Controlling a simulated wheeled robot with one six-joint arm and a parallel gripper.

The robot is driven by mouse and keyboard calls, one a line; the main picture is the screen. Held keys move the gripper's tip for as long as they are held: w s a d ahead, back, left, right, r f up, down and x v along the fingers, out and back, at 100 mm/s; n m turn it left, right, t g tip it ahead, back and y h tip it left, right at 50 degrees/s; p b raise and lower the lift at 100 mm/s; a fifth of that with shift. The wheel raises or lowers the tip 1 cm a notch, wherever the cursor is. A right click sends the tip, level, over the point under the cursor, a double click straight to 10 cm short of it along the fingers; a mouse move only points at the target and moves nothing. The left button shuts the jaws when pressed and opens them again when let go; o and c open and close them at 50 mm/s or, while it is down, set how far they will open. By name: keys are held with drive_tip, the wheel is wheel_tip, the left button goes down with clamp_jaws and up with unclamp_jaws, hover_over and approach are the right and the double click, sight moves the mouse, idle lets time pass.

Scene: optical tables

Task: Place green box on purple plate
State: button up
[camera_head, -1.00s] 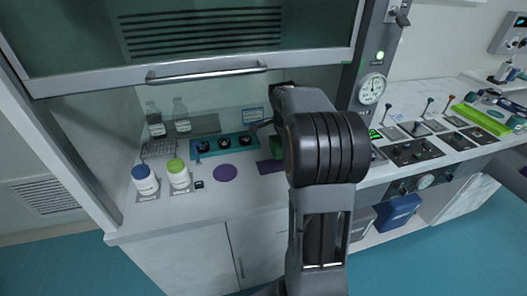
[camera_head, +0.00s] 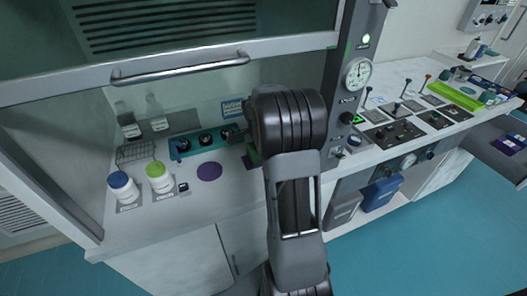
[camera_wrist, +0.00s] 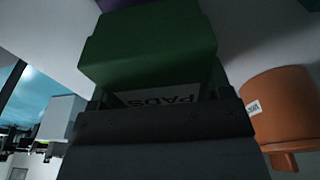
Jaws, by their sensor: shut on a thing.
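The green box (camera_wrist: 150,45) fills the upper middle of the wrist view, with a "PADS" label on its near face. My gripper (camera_wrist: 158,100) is shut on it. In the head view the green box (camera_head: 252,150) is mostly hidden behind my arm. A round purple plate (camera_head: 209,172) lies flat and bare on the counter, left of my arm. A purple patch (camera_head: 251,161) shows beside the box in the head view, partly covered by my arm. A purple edge (camera_wrist: 118,3) also shows beyond the box in the wrist view.
A teal rack (camera_head: 212,142) with dark round items stands behind the plate. White bottles with blue (camera_head: 121,183) and green (camera_head: 158,176) caps stand to the left. An orange mug (camera_wrist: 280,105) is right of my gripper. The raised hood sash (camera_head: 185,69) spans above.

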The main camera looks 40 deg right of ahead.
drive_tip(key=shift+f, duration=0.25)
drive_tip(key=shift+f, duration=0.25)
drive_tip(key=o, duration=1)
drive_tip(key=shift+r, duration=0.1)
